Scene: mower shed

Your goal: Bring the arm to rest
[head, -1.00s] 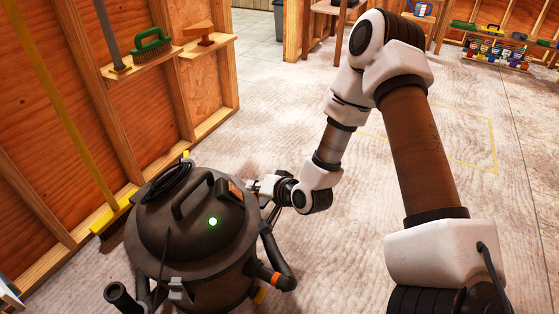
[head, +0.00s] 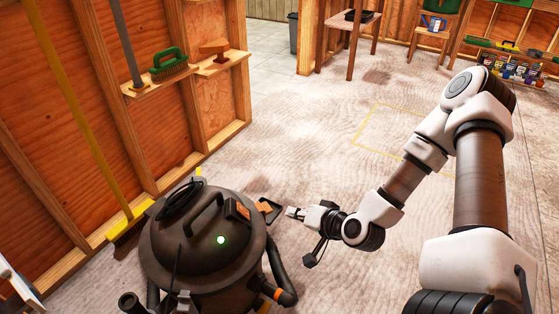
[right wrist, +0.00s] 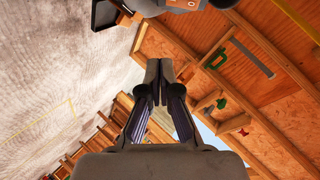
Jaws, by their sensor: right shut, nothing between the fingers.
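My right arm (head: 480,185) reaches in from the right of the head view. Its gripper (head: 290,212) is shut and empty, just right of a dark shop vacuum (head: 205,245) and apart from it. In the right wrist view the two dark fingers (right wrist: 158,68) meet at their tips with nothing between them. My left gripper does not show.
A black hose (head: 281,275) bulges at the vacuum's right. A yellow broom (head: 128,228) leans on the wooden wall at left. The floor (head: 330,130) beyond the arm is clear, with a yellow outline.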

